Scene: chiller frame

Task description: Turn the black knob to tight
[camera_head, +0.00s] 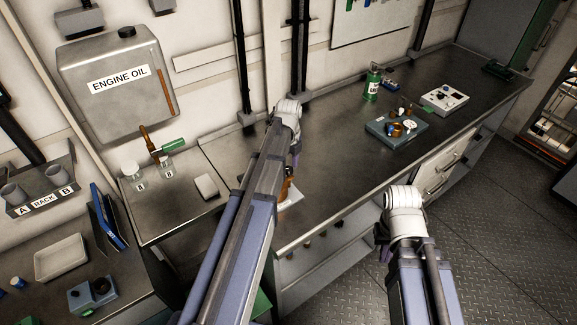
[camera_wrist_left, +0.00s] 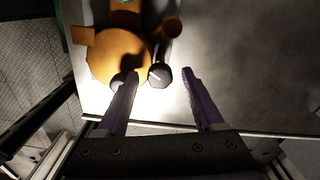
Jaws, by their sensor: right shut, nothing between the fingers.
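The black knob (camera_wrist_left: 159,77) has a white pointer line and shows in the left wrist view. It sits at the right side of a round orange-brown body (camera_wrist_left: 112,58). My left gripper (camera_wrist_left: 156,74) is open, with its fingertips on either side of the knob in the picture; I cannot tell whether they touch it. In the head view a bit of the orange body (camera_head: 289,188) shows beside my left arm, and the knob is hidden. My right gripper (camera_head: 386,246) is shut and empty, low in front of the bench.
The orange body stands on a light plate (camera_head: 293,199) near the bench's front edge. The bench middle is clear.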

